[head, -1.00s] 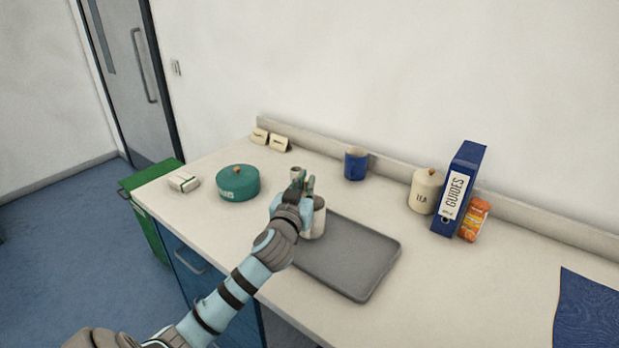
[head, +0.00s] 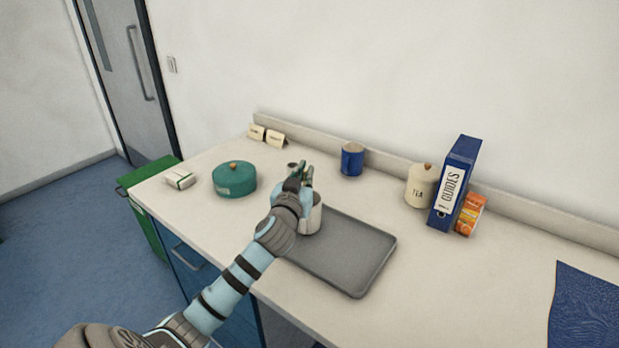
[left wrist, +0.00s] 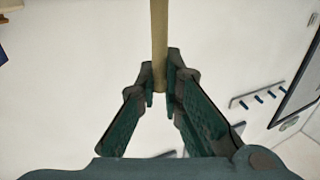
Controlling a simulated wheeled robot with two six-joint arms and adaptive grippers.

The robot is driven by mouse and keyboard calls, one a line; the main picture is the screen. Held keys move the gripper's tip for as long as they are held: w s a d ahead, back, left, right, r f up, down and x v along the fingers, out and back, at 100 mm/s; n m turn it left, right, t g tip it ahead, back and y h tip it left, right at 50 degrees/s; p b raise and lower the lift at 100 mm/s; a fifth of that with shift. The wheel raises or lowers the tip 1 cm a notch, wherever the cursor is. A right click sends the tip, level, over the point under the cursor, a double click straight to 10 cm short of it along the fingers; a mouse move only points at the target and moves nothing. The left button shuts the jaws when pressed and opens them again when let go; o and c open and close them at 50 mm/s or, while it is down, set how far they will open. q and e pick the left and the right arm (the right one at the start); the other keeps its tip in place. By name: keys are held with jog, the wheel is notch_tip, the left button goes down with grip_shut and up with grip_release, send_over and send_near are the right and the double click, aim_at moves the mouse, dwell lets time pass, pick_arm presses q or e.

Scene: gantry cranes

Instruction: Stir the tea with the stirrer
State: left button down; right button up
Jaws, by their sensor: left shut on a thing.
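In the left wrist view my left gripper (left wrist: 160,88) is shut on a thin tan stick, the stirrer (left wrist: 159,40). In the head view the left gripper (head: 300,176) is above and just behind a white mug (head: 313,217), partly covering it. The mug stands at the left end of a grey tray (head: 350,255). The mug's inside and the tea are hidden, and I cannot tell whether the stirrer is in the mug. My right gripper is not in view.
A green round tin (head: 234,181) stands left of the gripper. A blue mug (head: 352,160), a cream tea canister (head: 421,187), a blue binder (head: 455,185) and an orange packet (head: 470,214) stand along the back. A blue cloth (head: 584,308) lies right. Counter right of the tray is clear.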

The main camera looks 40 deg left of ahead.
pick_arm(q)
jog(key=shift+s+d, duration=0.2)
jog(key=shift+s, duration=0.3)
notch_tip(320, 180, up, 10)
jog(key=p, duration=0.9)
jog(key=shift+d+f, duration=0.2)
jog(key=shift+d, duration=0.15)
